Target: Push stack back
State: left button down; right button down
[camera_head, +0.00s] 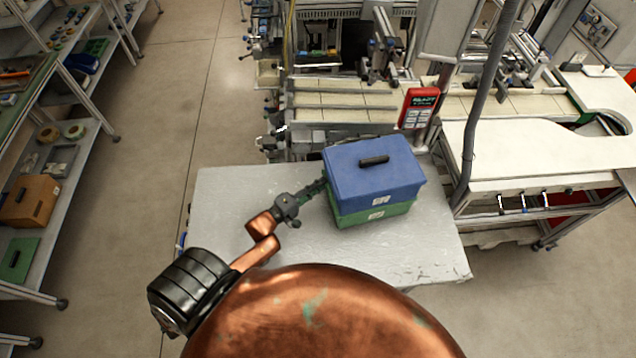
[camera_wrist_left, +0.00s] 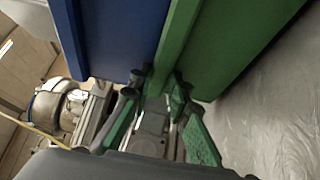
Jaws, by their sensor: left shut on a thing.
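The stack stands on the grey table (camera_head: 235,225): a blue box (camera_head: 365,180) with a dark handle on its lid, on top of a green box (camera_head: 375,217). In the left wrist view the blue box (camera_wrist_left: 120,40) and the green box (camera_wrist_left: 225,50) fill the upper part. My left gripper (camera_head: 323,184) reaches the stack's left side. In the wrist view its two fingers (camera_wrist_left: 160,84) close on a green edge where the two boxes meet. The inside of the grip is partly hidden. My right gripper is not in view.
A machine with a red-framed display (camera_head: 419,107) stands right behind the table. A grey post (camera_head: 478,130) rises beside the table's back right corner. A white workbench (camera_head: 540,150) is at the right. Shelves with boxes (camera_head: 28,200) stand at the left. The table's left and front parts are clear.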

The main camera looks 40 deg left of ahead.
pick_arm(q)
jog(key=shift+s+f, duration=0.1)
jog(key=shift+f, duration=0.05)
jog(key=c, duration=1.7)
grip_release()
jog(key=shift+a, duration=0.1)
jog(key=shift+c, duration=0.2)
jog(key=v, duration=1.2)
